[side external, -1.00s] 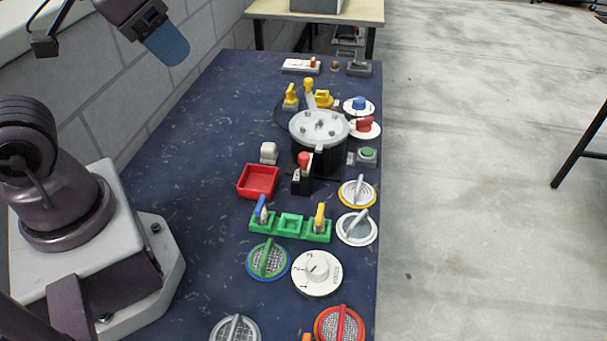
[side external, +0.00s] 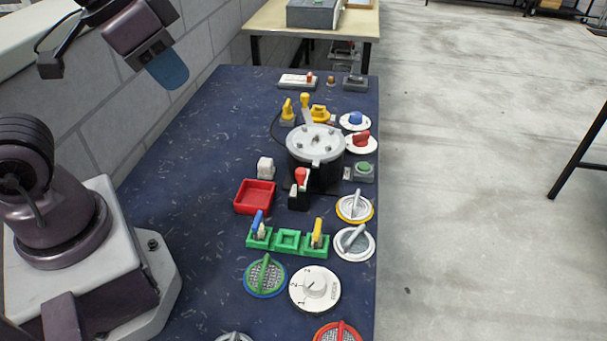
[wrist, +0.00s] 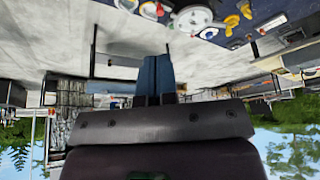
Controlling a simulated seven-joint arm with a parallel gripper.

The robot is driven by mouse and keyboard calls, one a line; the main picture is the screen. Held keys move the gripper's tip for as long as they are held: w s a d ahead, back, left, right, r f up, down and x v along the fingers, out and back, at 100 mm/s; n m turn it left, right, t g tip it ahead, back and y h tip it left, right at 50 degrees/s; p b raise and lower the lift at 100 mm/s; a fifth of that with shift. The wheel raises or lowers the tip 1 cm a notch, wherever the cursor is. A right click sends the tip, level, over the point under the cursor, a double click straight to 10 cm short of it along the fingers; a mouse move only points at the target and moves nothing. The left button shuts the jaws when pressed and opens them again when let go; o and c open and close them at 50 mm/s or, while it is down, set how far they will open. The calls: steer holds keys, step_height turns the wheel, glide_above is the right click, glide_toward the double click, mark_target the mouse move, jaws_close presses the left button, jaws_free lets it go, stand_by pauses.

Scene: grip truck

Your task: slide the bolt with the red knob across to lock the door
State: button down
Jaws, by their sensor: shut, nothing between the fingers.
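A white plate (side external: 292,82) with a small red knob (side external: 309,77) lies near the far end of the blue table; it looks like the bolt. The knob sits toward the plate's right end. No door can be made out around it. My gripper (side external: 170,78) hangs high at the upper left, beside the wall, well apart from the plate. Its blue fingers (wrist: 158,72) are together and empty in the wrist view. Another red knob (side external: 301,175) tops a black block in mid-table.
A round pot-like device (side external: 314,142) stands mid-table. Yellow handles (side external: 304,101), a blue knob (side external: 355,118) and a grey box (side external: 355,82) are near the plate. A red tray (side external: 254,196) and several dials lie nearer. The table's left strip is clear.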

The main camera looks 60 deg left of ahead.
steer(key=w+d+f+m+y, duration=0.4)
steer(key=d+f+m, duration=0.3)
steer(key=m, duration=0.4)
steer(key=w+d+f+m+y, duration=0.4)
steer(key=w+d+f+m, duration=0.3)
steer(key=m, duration=0.4)
step_height(320, 180, down, 2)
steer(key=shift+d+f+m+g+y, duration=0.1)
steer(key=shift+d+m+g+y, duration=0.25)
steer(key=shift+d, duration=0.4)
glide_toward(302, 180)
steer(key=x, duration=0.6)
steer(key=shift+s+d+f, duration=0.1)
steer(key=shift+a, duration=0.3)
